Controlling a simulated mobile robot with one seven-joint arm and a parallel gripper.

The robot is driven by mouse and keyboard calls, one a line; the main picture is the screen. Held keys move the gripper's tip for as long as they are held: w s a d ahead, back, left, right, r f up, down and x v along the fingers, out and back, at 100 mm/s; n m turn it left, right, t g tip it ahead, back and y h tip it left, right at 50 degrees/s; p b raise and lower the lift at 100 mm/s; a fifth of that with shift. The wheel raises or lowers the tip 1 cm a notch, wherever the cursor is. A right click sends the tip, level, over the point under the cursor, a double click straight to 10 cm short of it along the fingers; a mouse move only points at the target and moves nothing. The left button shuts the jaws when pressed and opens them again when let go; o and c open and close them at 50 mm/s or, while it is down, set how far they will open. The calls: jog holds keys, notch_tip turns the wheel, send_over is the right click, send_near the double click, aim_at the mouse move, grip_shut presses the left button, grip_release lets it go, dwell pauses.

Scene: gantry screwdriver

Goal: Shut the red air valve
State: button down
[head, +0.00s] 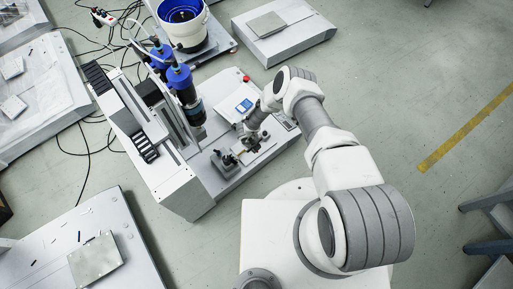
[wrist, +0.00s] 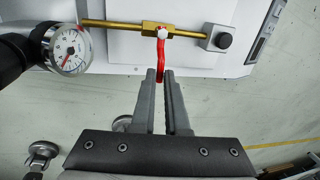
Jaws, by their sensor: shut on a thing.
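The red valve handle (wrist: 160,56) hangs from a white hub on a brass pipe (wrist: 112,23) in the wrist view. It points toward me, crosswise to the pipe. My gripper (wrist: 161,76) is shut on the handle's free end, with one finger on each side. In the head view my gripper (head: 248,143) is down at the front of the gantry machine (head: 186,190). There the handle is too small and covered to make out.
A pressure gauge (wrist: 69,50) sits at the pipe's left end. A grey block with a dark round knob (wrist: 222,39) is at its right end. In the head view, a blue screwdriver unit (head: 181,82) stands on the gantry and a small screen (head: 243,105) lies behind my gripper.

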jog(key=shift+s+a+m, duration=0.1)
jog(key=shift+a+m, duration=0.05)
jog(key=shift+m, duration=0.25)
jog(key=c, duration=0.9)
grip_release()
jog(key=shift+r, duration=0.1)
jog(key=a+r+p, duration=0.1)
jog(key=r+p, duration=0.1)
jog(key=r, duration=0.3)
jog(key=s+r+p, duration=0.1)
jog(key=r+p, duration=0.1)
jog(key=r, duration=0.4)
jog(key=s+a+r+p, duration=0.1)
jog(key=r+p, duration=0.1)
jog(key=r, duration=0.4)
jog(key=shift+a, duration=0.35)
jog(key=shift+f, duration=0.1)
